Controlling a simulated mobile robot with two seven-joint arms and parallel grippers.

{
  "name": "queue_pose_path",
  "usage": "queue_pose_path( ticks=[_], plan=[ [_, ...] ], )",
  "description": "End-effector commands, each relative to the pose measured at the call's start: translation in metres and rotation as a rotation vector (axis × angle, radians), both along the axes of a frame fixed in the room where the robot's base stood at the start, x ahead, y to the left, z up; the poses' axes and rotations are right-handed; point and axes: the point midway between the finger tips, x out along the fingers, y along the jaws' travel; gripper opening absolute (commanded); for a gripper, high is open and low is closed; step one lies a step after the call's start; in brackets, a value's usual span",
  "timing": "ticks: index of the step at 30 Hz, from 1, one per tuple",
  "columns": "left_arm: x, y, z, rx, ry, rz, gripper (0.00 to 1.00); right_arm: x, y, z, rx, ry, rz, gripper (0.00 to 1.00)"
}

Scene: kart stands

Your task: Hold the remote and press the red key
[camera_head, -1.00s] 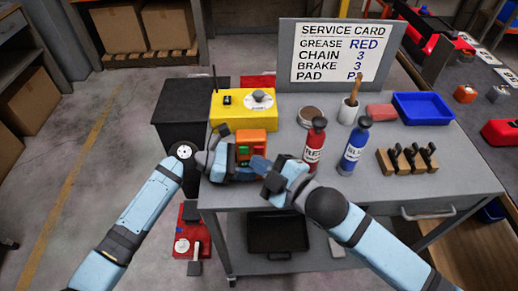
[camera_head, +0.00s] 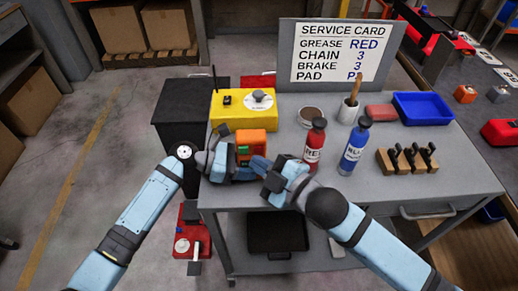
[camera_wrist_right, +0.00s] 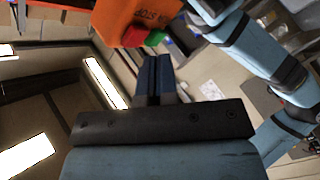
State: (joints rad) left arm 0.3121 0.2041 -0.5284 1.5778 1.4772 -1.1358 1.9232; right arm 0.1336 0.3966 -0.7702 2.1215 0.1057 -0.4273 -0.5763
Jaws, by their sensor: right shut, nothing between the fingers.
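A small gap shows there; contact is not clear.
On the cart top (camera_head: 400,195) stand a yellow box (camera_head: 232,118), a red bottle (camera_head: 314,147), a blue bottle (camera_head: 354,150), a blue tray (camera_head: 423,103) and a wooden block with black handles (camera_head: 405,162). A service card (camera_head: 337,53) stands behind.

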Motion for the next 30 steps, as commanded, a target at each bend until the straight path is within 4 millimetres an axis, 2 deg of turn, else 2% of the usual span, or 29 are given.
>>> queue_pose_path(
  ticks=[17, 30],
  plan=[
    [0.0001, 0.0001, -0.0001, 0.000, 0.000, 0.000, 0.22, 0.0001, 0.0000, 0.0001, 0.000, 0.000, 0.000, 0.00],
    [0.0001, 0.0001, 0.0000, 0.000, 0.000, 0.000, 0.22, 0.0087, 0.0001, -0.0001, 0.000, 0.000, 0.000, 0.00]
  ],
)
